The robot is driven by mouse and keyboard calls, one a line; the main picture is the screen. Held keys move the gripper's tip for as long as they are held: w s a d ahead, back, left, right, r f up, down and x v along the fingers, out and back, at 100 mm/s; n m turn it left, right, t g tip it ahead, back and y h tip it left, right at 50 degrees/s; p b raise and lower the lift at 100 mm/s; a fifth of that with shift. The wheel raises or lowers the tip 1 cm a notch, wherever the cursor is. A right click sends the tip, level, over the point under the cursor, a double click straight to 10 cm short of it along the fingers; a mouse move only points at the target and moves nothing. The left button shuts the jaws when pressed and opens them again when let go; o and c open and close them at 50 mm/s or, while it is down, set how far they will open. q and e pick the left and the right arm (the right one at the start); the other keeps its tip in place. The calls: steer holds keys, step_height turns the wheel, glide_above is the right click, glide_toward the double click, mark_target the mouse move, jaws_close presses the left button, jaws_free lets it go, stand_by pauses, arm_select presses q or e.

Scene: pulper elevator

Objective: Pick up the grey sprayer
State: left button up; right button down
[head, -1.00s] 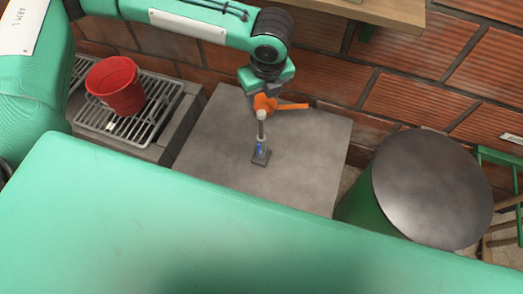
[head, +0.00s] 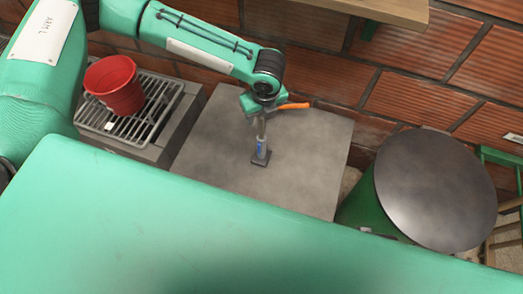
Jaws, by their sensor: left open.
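The grey sprayer (head: 261,148) is a slim upright item with a small blue mark and a dark, flat base. It stands on the grey slab-topped block in the middle of the head view. My left gripper (head: 266,110) is over its top end, pointing down, with an orange finger reaching out to the right. The gripper is open. It hides the upper end of the sprayer, and I cannot tell whether they touch. My right gripper is not in view.
The grey block top (head: 205,150) is otherwise bare. A red bucket (head: 115,85) stands on a metal grate (head: 150,112) at the left. A round-topped green drum (head: 435,190) is at the right. A brick wall and a wooden shelf (head: 385,8) bound the back.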

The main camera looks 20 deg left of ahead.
arm_select(q)
jaws_close()
steer(key=shift+r, duration=0.1)
